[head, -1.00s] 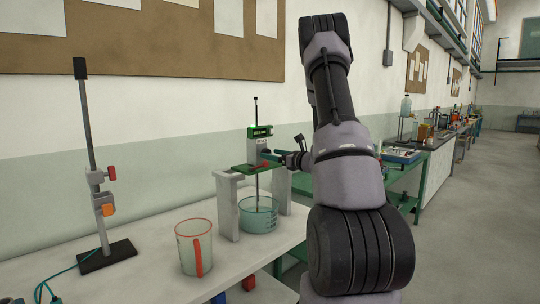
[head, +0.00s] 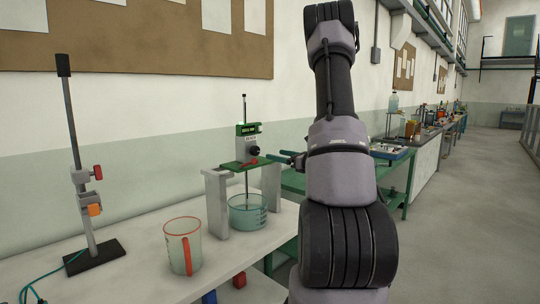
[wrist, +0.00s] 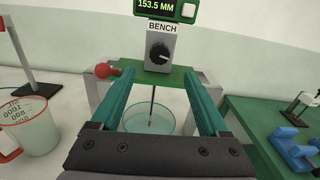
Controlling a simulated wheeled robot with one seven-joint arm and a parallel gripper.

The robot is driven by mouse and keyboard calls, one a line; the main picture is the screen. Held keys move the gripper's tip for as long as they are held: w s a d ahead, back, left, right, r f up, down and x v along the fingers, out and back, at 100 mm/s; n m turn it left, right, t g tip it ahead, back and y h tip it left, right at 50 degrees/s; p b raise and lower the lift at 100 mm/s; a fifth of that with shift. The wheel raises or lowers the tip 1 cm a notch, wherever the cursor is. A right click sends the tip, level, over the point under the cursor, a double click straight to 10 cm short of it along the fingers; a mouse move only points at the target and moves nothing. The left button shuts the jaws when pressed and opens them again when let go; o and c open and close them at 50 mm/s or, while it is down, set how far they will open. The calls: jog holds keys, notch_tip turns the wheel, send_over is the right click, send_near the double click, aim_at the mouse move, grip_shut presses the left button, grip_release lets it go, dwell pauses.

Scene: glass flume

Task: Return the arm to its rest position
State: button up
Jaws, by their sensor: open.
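My gripper (wrist: 157,75) is open in the wrist view, its two teal fingers apart with nothing between them. Ahead of it stands a gauge (wrist: 161,48) with a dark knob, a "BENCH" label and a green display reading 153.5 MM. In the head view the gauge (head: 250,147) stands on a green plate across two pale blocks, its rod reaching down into a glass bowl (head: 248,212). My arm (head: 338,150) rises on the right of the head view and hides most of the gripper. The fingers appear apart from the knob.
A measuring jug (head: 183,245) with a red rim and handle stands on the white bench. A clamp stand (head: 78,175) is at the left. A green table (head: 300,181) lies behind my arm, with blue items (wrist: 292,150) on it. Floor at the right is clear.

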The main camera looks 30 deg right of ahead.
jog(key=shift+a, duration=0.1)
jog(key=s+a+r+n+g+y, duration=0.25)
jog(key=s+a+n, duration=0.2)
jog(key=a, duration=0.25)
jog(key=s+a+r+n+g+y, duration=0.1)
jog(key=s+a+r+n+g, duration=0.3)
jog(key=a, duration=0.3)
jog(key=s+a+r+n+g+y, duration=0.2)
jog(key=a+n+g, duration=0.25)
jog(key=a, duration=0.35)
jog(key=s+a+n+g+h, duration=0.2)
jog(key=s+a+n+h, duration=0.15)
jog(key=s+n, duration=0.5)
jog(key=s+d+r+n+t+h, duration=0.3)
jog(key=s+r+n+h, duration=0.2)
jog(key=s+n+h, duration=0.1)
jog(key=shift+s+d, duration=0.35)
jog(key=shift+s, duration=0.35)
